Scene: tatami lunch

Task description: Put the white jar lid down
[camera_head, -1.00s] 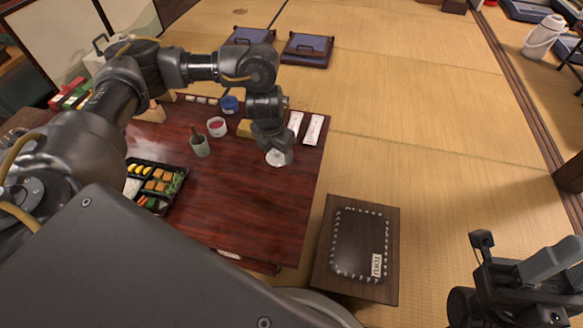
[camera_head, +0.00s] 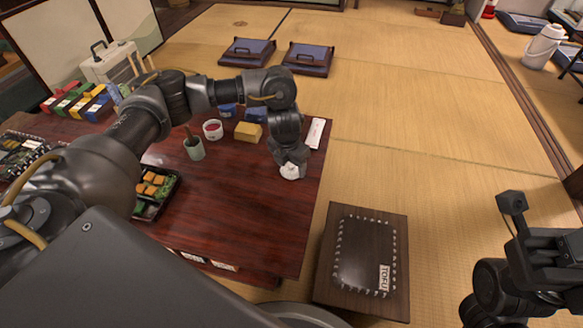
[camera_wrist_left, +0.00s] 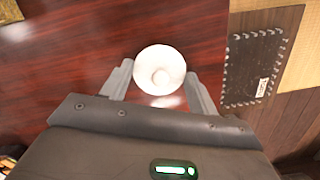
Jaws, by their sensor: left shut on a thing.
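The white jar lid (camera_head: 290,172) is a round disc with a small knob, at the right part of the dark red table. My left gripper (camera_head: 291,166) points down over it. In the left wrist view the lid (camera_wrist_left: 160,62) sits between the two fingers of the left gripper (camera_wrist_left: 159,88), which are shut on it. The gap between lid and tabletop cannot be judged. A white cup with red contents (camera_head: 212,130) stands farther back on the table. My right gripper (camera_head: 550,258) is at the right edge, away from the table, and its fingers do not show clearly.
The tabletop around the lid is clear.

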